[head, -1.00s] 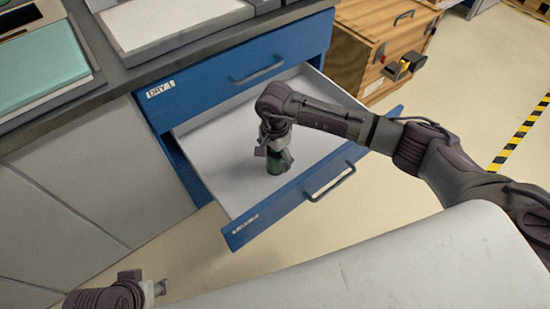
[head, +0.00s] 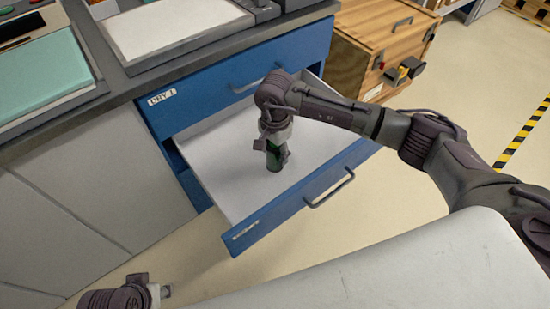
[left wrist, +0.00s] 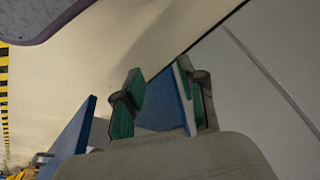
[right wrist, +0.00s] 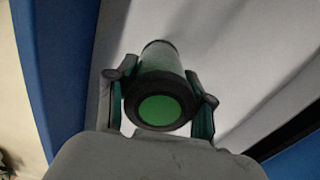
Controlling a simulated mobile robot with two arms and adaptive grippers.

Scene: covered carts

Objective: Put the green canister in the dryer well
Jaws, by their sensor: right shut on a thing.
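The green canister (head: 277,155) is dark with a bright green end, which faces the camera in the right wrist view (right wrist: 160,109). My right gripper (head: 274,147) is shut on it, one finger on each side. It holds the canister inside the open lower drawer (head: 232,185), over the pale floor. I cannot tell whether the canister touches the floor. My left gripper (head: 164,291) is low at the left in the head view, away from the drawer. Its fingers stand apart with nothing between them in the left wrist view (left wrist: 162,100). I cannot make out a dryer well.
The shut upper blue drawer (head: 215,85) is labelled DRY 1. The open drawer's blue front has a handle (head: 330,190) and an unreadable label. A counter with trays (head: 170,30) lies above. A wooden crate (head: 375,45) stands at the back right. The floor at right is clear.

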